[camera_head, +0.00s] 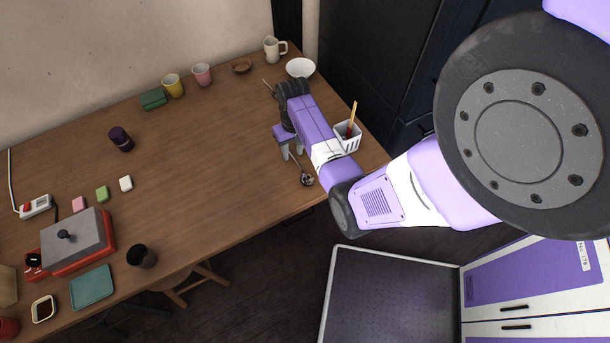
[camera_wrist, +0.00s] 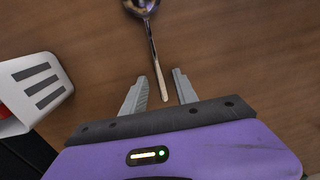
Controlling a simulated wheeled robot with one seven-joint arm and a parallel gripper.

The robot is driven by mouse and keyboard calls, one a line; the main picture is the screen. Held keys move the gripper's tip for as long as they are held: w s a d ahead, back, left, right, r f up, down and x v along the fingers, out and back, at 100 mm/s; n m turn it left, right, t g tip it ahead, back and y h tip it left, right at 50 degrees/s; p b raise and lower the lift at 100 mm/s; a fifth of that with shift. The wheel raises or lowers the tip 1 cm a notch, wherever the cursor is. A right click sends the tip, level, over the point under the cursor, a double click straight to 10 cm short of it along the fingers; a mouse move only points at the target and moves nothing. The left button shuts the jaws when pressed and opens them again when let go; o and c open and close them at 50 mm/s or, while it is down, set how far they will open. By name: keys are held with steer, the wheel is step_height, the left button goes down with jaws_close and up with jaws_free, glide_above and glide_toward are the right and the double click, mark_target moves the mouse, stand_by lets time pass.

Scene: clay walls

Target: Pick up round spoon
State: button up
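The round spoon is a metal spoon lying on the wooden table (camera_head: 200,160). Its shiny bowl (camera_head: 307,180) shows in the head view just below my forearm. In the wrist view the spoon (camera_wrist: 152,45) has its bowl at the top edge and its handle pointing down toward my gripper. My gripper (camera_wrist: 160,76) is open and empty, its two grey fingers apart. The handle's end lies between the fingertips in that picture, with no visible contact. In the head view my gripper (camera_head: 290,150) hangs over the table's right part, beside the spoon.
A white slotted holder (camera_head: 348,138) with utensils stands right of my arm; it also shows at the left in the wrist view (camera_wrist: 35,88). The table's middle is clear.

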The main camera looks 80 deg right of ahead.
steer(key=shift+f, duration=0.1)
stand_by(0.3)
jaws_close()
